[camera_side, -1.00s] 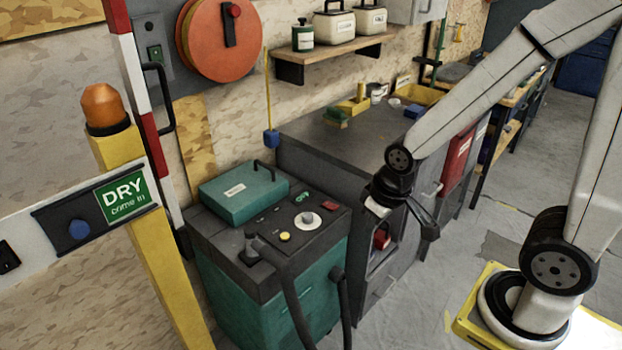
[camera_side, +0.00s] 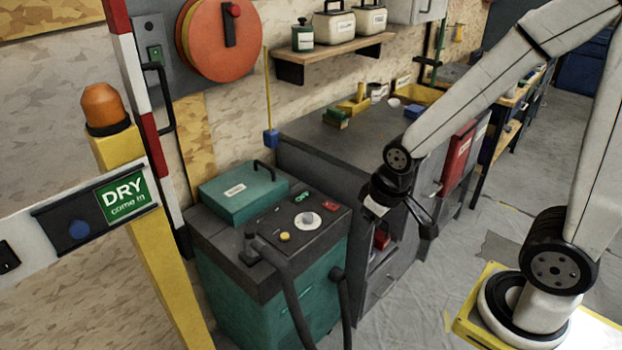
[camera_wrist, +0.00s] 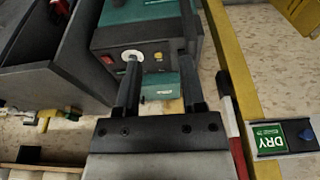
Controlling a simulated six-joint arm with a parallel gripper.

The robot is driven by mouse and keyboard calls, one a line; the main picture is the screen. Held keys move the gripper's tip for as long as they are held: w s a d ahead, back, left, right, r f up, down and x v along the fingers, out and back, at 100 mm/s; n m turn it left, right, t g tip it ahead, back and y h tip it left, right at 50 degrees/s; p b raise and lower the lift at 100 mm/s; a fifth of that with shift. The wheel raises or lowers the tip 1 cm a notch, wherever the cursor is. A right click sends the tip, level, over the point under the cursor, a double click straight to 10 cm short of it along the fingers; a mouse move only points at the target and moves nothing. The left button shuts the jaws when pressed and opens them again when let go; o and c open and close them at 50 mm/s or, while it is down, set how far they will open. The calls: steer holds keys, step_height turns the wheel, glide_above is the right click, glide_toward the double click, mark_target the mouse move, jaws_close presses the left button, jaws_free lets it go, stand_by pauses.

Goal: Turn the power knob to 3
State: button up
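The power knob is a white round dial (camera_side: 307,219) on the dark top panel of a teal machine (camera_side: 270,315). In the wrist view the dial (camera_wrist: 132,55) shows just beyond the tip of the left finger. Its pointer and numbers are too small to read. My gripper (camera_side: 428,222) hangs in the air to the right of the machine in the side view, apart from the dial. In the wrist view my gripper (camera_wrist: 160,62) has its two dark fingers spread wide with nothing between them.
A yellow button (camera_side: 285,236), a red label or switch (camera_side: 330,206) and a thick black hose (camera_side: 295,300) are on the machine. A teal case (camera_side: 240,193) lies on top. A grey cabinet (camera_side: 330,150) stands beside it. A striped barrier post (camera_side: 140,90) is at left.

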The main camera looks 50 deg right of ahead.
steer(key=o, duration=0.3)
steer(key=shift+w+d, duration=0.1)
steer(key=shift+w, duration=0.25)
steer(key=t, duration=0.2)
glide_above(308, 216)
steer(key=s, duration=0.3)
step_height(308, 216, down, 16)
steer(key=f, duration=0.1)
steer(key=shift+r+m, duration=0.25)
steer(key=shift+m, duration=0.15)
steer(key=shift+f, duration=0.1)
steer(key=shift+x, duration=3.7)
steer(key=shift+d+f, duration=0.1)
jaws_close()
